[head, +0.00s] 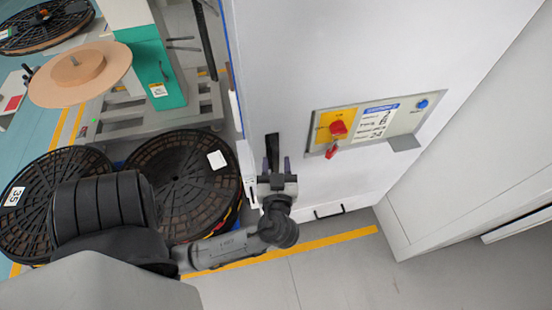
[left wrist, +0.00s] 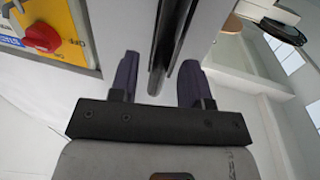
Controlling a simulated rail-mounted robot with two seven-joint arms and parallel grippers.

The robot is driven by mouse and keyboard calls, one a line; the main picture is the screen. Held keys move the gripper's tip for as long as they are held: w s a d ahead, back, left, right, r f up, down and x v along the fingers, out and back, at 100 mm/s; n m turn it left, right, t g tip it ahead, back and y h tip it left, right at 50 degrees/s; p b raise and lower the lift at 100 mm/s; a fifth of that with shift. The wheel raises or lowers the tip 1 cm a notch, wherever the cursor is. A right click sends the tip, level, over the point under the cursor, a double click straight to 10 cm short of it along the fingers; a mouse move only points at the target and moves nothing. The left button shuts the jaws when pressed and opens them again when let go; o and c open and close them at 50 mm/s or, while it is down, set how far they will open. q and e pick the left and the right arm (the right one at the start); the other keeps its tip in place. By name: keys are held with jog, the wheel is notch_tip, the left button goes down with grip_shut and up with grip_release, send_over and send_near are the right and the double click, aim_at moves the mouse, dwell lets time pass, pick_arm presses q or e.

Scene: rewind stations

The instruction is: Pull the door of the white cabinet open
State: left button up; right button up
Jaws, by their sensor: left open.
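The white cabinet (head: 280,60) fills the upper middle of the head view. Its front carries a control panel (head: 405,125) with a red knob on yellow. The red knob also shows in the left wrist view (left wrist: 42,38). A dark upright bar (head: 272,148), seemingly the handle, is near the cabinet's left edge. My left gripper (head: 276,172) is open at its lower end. In the left wrist view, the fingers stand on either side of the bar (left wrist: 160,60), with gaps visible. I cannot tell whether the door is fully shut. My right gripper is not in view.
Black slotted reels (head: 190,170) stand left of the cabinet, close to my left arm. Behind them is a green and grey machine (head: 155,70) with a tan disc (head: 80,75). A white wall or cabinet (head: 480,150) stands at right. Grey floor (head: 340,275) in front is clear.

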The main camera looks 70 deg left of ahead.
pick_arm(q)
jog(key=shift+x, duration=0.85)
grip_shut()
